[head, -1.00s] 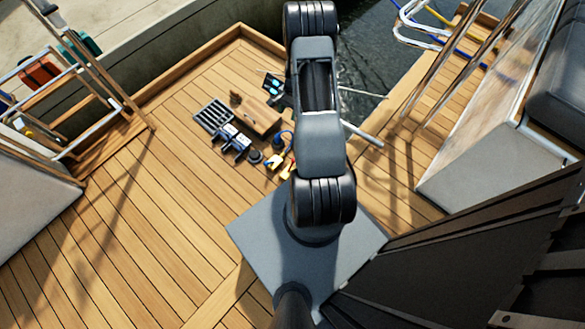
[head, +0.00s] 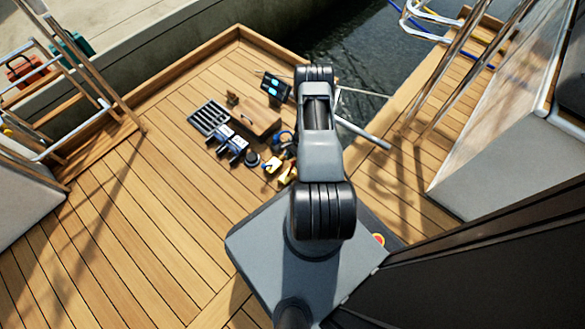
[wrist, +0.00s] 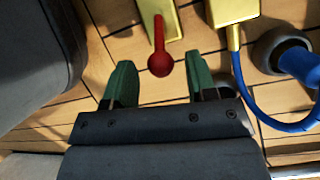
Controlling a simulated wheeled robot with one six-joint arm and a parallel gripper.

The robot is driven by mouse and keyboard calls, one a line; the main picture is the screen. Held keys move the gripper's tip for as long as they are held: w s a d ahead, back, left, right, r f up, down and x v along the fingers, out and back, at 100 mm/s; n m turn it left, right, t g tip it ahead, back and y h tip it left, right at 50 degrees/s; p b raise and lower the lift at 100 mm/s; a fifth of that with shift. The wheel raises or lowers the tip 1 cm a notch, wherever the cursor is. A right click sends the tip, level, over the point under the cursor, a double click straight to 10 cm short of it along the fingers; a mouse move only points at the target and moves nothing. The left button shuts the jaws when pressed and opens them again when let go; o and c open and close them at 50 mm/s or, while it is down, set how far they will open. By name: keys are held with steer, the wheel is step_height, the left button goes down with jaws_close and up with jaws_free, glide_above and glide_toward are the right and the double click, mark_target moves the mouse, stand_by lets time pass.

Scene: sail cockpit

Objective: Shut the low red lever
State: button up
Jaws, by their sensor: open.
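In the wrist view the red lever (wrist: 159,48) has a round knob at its near end and runs up along a yellow-brass plate (wrist: 149,16). My gripper (wrist: 161,82) is open, with its two green fingers spread apart. The knob lies between and slightly beyond the fingertips in the picture, and nothing is held. Whether the fingers touch it I cannot tell. In the head view my own arm covers the gripper, and the lever cannot be made out there.
A yellow block (wrist: 233,10) with a blue hose (wrist: 243,98) sits right of the lever. In the head view a wooden box (head: 254,116), a dark grate (head: 209,117) and winch-like fittings (head: 232,144) crowd the deck. Open planks (head: 130,200) lie at left.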

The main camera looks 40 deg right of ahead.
mark_target(292, 166)
steer(key=shift+b+x, duration=0.6)
steer(key=shift+x, duration=1.4)
steer(key=shift+c, duration=0.2)
jaws_close()
